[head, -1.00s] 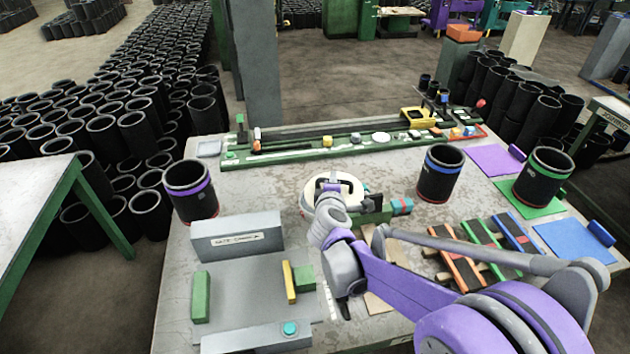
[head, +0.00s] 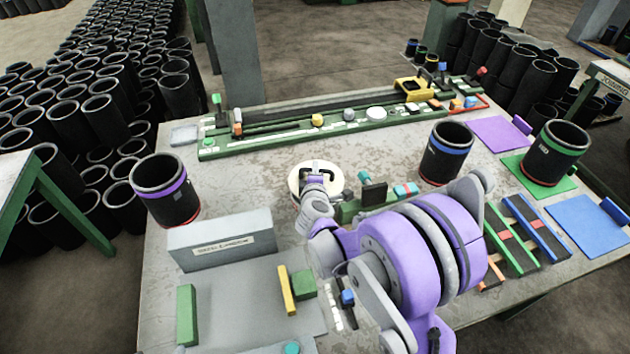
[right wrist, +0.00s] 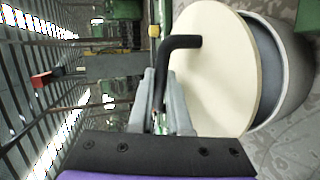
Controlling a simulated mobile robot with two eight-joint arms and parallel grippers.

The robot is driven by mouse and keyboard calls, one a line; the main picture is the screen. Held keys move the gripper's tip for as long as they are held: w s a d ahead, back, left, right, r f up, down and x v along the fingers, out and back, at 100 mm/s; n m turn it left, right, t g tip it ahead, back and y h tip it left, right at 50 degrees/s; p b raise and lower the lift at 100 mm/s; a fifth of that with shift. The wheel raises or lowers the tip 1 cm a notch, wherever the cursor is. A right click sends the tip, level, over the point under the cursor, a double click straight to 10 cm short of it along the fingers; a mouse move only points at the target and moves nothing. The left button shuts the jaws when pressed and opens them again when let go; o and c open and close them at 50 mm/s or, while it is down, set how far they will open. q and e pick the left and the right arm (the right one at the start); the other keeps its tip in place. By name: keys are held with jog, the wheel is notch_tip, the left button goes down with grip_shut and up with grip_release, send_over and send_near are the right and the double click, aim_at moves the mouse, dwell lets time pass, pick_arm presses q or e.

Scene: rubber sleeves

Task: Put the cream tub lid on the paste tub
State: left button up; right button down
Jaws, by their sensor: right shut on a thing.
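The cream tub lid (head: 299,178) is a round cream disc near the middle of the table in the head view. In the right wrist view the lid (right wrist: 220,85) has a bent black handle (right wrist: 182,42). My right gripper (head: 316,184) is shut on this handle; its grey fingers (right wrist: 163,80) show on either side of it. The pale grey paste tub (right wrist: 292,75) lies right behind the lid in the wrist view. The lid covers part of its mouth, and a dark gap shows along one side. I cannot tell whether lid and rim touch. My left gripper is not in view.
Black sleeves with purple (head: 166,190), blue (head: 446,153) and green (head: 553,156) bands stand on the table. A green block (head: 358,206) is right of the lid. A grey fixture (head: 222,240) stands at front left, a long green rack (head: 330,128) behind.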

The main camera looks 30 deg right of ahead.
jog(key=shift+f, duration=1.9)
jog(key=shift+w, duration=0.1)
jog(key=c, duration=0.9)
grip_release()
jog(key=shift+o, duration=0.2)
